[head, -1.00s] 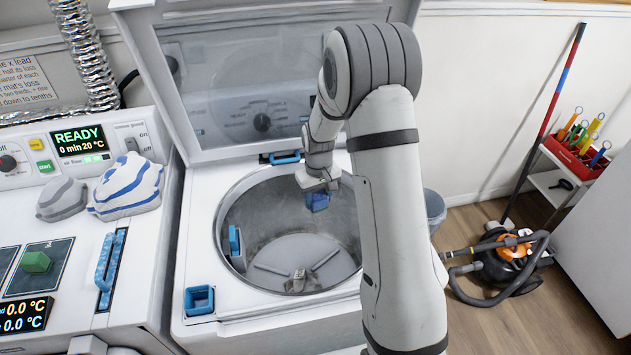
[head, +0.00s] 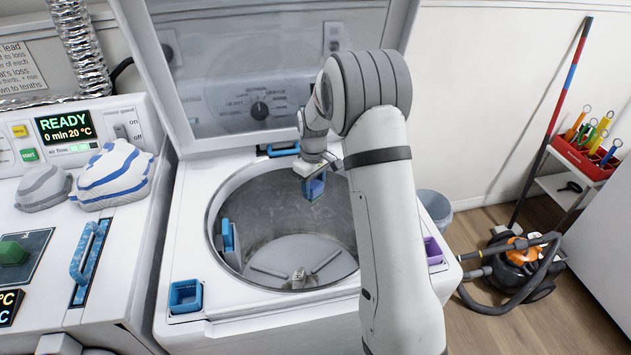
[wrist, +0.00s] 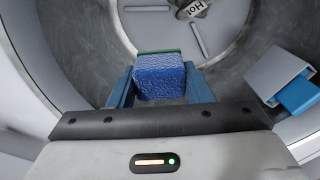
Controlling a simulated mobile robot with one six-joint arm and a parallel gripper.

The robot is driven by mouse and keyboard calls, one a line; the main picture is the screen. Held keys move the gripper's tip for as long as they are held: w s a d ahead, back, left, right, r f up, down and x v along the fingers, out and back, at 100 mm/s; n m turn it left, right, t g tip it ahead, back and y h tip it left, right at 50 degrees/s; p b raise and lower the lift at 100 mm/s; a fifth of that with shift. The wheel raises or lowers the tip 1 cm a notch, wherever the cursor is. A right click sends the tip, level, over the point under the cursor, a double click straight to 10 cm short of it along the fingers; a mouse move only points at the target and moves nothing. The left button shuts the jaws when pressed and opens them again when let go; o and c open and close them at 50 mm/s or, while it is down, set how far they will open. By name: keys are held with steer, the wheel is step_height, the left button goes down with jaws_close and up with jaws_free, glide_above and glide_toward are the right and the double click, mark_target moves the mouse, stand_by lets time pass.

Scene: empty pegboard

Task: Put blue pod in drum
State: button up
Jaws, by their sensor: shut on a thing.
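The blue pod (head: 313,188) is a small blue block with a green edge along one side. My gripper (head: 316,178) is shut on it and holds it over the open drum. The wrist view shows the pod (wrist: 160,78) between the two blue fingers of my gripper (wrist: 160,88), with the drum floor beyond it. The drum (head: 300,205) is a round grey metal tub in the white washer, its lid raised. The pod is apart from the drum floor in the head view.
The raised lid (head: 260,75) stands behind the opening. A blue dispenser (head: 230,240) is on the drum's left wall. An empty blue cup (head: 186,295) and a purple one (head: 433,250) sit on the washer top. Folded cloths (head: 115,175) lie on the left machine.

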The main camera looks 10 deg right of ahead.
step_height(320, 180, down, 14)
steer(key=b, duration=0.8)
steer(key=shift+r, duration=0.2)
steer(key=o, duration=1)
steer(key=shift+o, duration=0.2)
steer(key=shift+r, duration=0.1)
step_height(320, 180, up, 8)
steer(key=shift+f, duration=0.2)
